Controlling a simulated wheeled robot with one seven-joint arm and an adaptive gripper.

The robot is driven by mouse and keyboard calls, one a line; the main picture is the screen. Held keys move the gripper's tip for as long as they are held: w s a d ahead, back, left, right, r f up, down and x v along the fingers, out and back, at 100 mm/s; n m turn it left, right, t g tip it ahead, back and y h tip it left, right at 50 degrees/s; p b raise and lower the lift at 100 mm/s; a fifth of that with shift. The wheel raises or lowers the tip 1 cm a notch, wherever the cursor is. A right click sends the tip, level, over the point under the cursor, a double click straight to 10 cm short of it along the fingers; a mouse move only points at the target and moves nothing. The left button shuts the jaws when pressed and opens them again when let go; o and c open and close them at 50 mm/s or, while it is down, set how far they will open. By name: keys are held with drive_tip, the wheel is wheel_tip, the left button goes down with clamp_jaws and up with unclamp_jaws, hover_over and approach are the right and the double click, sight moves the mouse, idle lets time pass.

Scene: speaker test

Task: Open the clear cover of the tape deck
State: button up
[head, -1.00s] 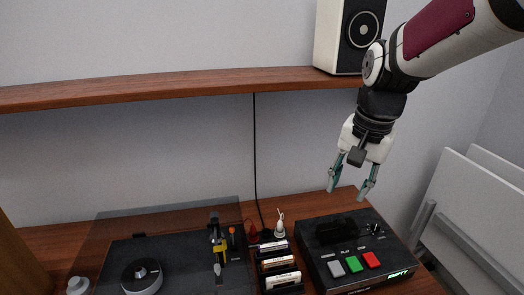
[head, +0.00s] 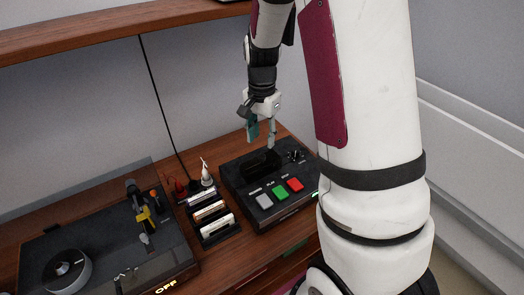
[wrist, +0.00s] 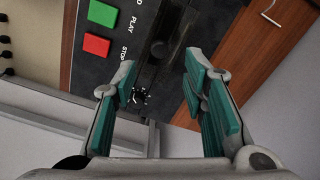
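The tape deck (head: 240,185) is a black box on the wooden counter, with grey, green and red buttons along its front. Its cover (head: 262,160) appears as a dark raised piece on top, behind the buttons; whether it is open at all I cannot tell. My gripper (head: 262,131) points down just above and behind the cover. In the wrist view the fingers of my gripper (wrist: 161,84) are apart with nothing between them. The tape deck (wrist: 75,58) lies beyond them, and its dark cover area (wrist: 172,35) shows near the fingertips. I cannot see contact.
A rack of cassettes (head: 212,217) stands left of the deck. A turntable (head: 100,245) is farther left. Small red and white items (head: 206,175) stand behind the rack. A wooden shelf (head: 120,27) overhangs the back. My arm fills the right of the head view.

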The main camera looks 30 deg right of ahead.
sight(262, 156)
wheel_tip(262, 156, down, 6)
drive_tip(key=shift+f, duration=0.25)
clamp_jaws()
